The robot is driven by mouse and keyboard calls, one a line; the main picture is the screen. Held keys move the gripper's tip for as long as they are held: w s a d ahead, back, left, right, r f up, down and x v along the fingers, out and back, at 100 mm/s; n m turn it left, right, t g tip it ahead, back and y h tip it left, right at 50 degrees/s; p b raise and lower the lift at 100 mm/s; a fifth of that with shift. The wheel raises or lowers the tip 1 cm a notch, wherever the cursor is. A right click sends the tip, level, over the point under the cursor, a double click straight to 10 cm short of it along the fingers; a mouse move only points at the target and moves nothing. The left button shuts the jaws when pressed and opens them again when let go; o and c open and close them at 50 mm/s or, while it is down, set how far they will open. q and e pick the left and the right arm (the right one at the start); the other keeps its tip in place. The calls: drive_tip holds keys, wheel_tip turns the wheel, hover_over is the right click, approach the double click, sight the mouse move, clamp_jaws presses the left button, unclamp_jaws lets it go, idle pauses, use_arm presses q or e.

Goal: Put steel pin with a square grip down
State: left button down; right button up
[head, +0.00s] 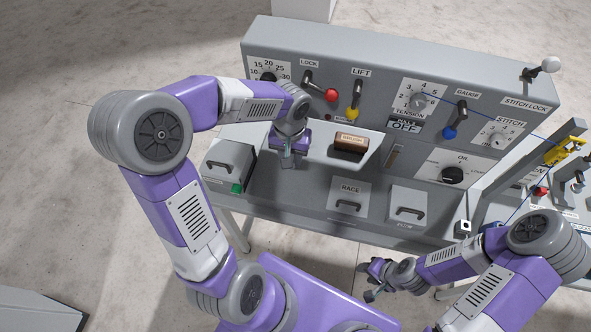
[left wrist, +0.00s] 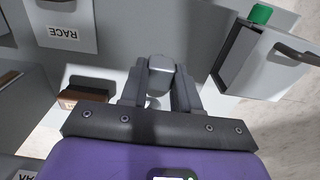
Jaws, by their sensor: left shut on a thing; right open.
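My left gripper (head: 288,163) points down at the left end of the pale shelf (head: 322,150) on the grey machine. In the left wrist view its two fingers (left wrist: 160,85) are shut on a grey block-like grip, the top of the steel pin (left wrist: 160,66). The pin's shaft is hidden, and the pin does not show clearly in the head view. I cannot tell whether the pin touches the shelf. My right gripper (head: 374,277) is open and empty at the lower right, in front of the machine.
A brown brush block (head: 350,144) stands on the shelf to the right; it also shows in the left wrist view (left wrist: 85,93). Levers with red (head: 331,95) and yellow knobs stand behind.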

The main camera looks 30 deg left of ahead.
use_arm(q)
drive_tip(key=f, duration=0.1)
drive_tip(key=s+f, duration=0.1)
drive_tip(key=f, duration=0.1)
drive_tip(key=shift+f, duration=0.1)
drive_tip(key=shift+w+f, duration=0.1)
drive_tip(key=shift+f, duration=0.6)
wheel_tip(320, 180, down, 3)
drive_tip(key=shift+f+b, duration=0.1)
drive_tip(key=shift+b, duration=0.4)
drive_tip(key=shift+w+f, duration=0.1)
use_arm(e)
drive_tip(key=shift+s+f, duration=0.3)
drive_tip(key=shift+f, duration=0.2)
drive_tip(key=shift+f, duration=0.1)
use_arm(q)
drive_tip(key=shift+f, duration=0.2)
drive_tip(key=c, duration=0.8)
unclamp_jaws()
